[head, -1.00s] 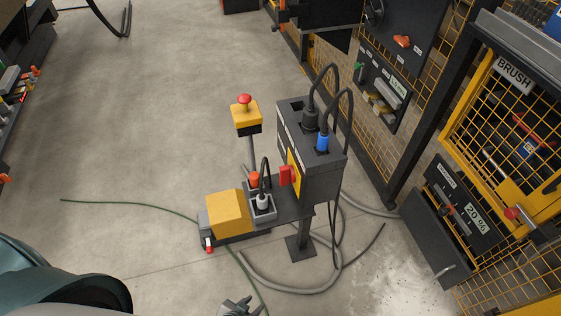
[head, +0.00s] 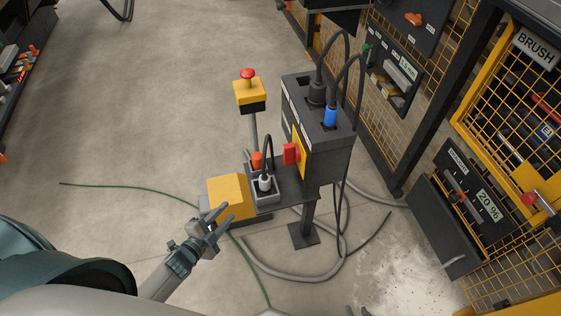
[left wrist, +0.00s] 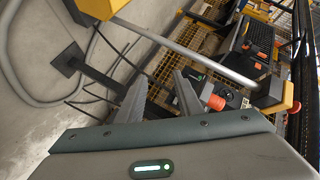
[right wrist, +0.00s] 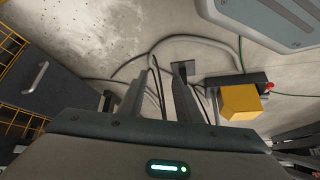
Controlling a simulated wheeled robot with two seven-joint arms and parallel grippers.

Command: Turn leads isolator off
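A red switch handle (head: 291,154) sits on a yellow plate on the side of a dark post-mounted box (head: 322,152); no label on it is readable. Black and blue plugs with cables stand in the box's top. My left gripper (head: 224,216) is open and empty, in front of the yellow block and below left of the red handle, apart from it. Its spread fingers also show in the left wrist view (left wrist: 160,88). My right gripper (right wrist: 155,85) is open and empty in the right wrist view; only its tips show at the head view's bottom edge.
A yellow block (head: 230,195) and a grey socket with a plug (head: 264,185) stand on the shelf beside the box. A red-topped stop button (head: 248,85) stands behind on a pole. Hoses lie on the floor.

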